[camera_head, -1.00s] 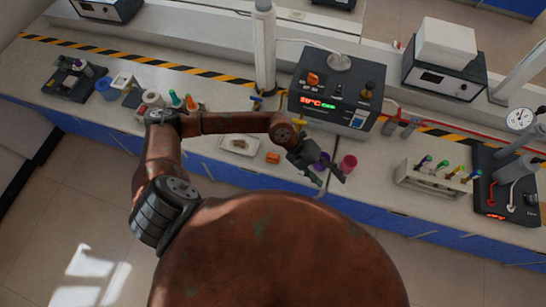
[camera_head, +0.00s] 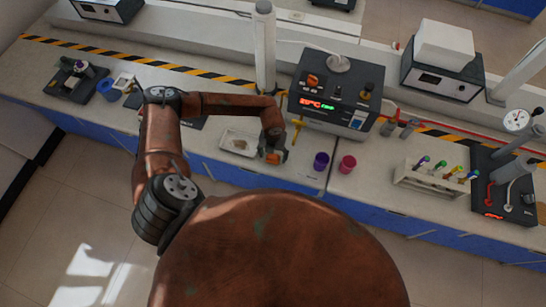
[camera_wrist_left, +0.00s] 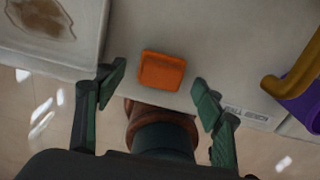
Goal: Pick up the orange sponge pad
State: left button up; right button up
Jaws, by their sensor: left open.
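The orange sponge pad (camera_head: 272,158) lies on the light bench top near its front edge, just right of a white tray. In the left wrist view the sponge pad (camera_wrist_left: 162,71) is a small rounded orange block, between and slightly beyond the fingertips. My left gripper (camera_head: 272,153) is over the sponge and partly covers it in the head view. In the left wrist view the left gripper (camera_wrist_left: 160,85) is open, with a gap between each finger and the sponge. My right gripper is not in view.
The white tray (camera_head: 224,145) with a brown stain is close on the left. A purple cup (camera_head: 321,161) and a pink cup (camera_head: 348,164) stand to the right. A heater box with a lit display (camera_head: 335,90) is behind. A yellow hook-like handle (camera_wrist_left: 278,88) is near the purple cup.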

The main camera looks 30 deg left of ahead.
pick_arm(q)
jog(key=shift+f, duration=0.45)
jog(key=c, duration=1.1)
jog(key=shift+r, duration=0.55)
notch_tip(320, 180, up, 2)
jog(key=shift+s+r, duration=0.1)
jog(key=shift+r, duration=0.1)
jog(key=shift+s+d+r+b, duration=0.4)
jog(key=shift+s+d+r, duration=0.4)
jog(key=shift+s+r, duration=1.1)
jog(key=shift+s+d+r+b, duration=0.4)
jog(key=shift+s+d+r, duration=0.65)
jog(key=shift+s, duration=1.35)
jog(key=shift+s+d+r+b, duration=0.4)
jog(key=shift+s+d+r, duration=0.2)
jog(key=shift+s+r, duration=1.4)
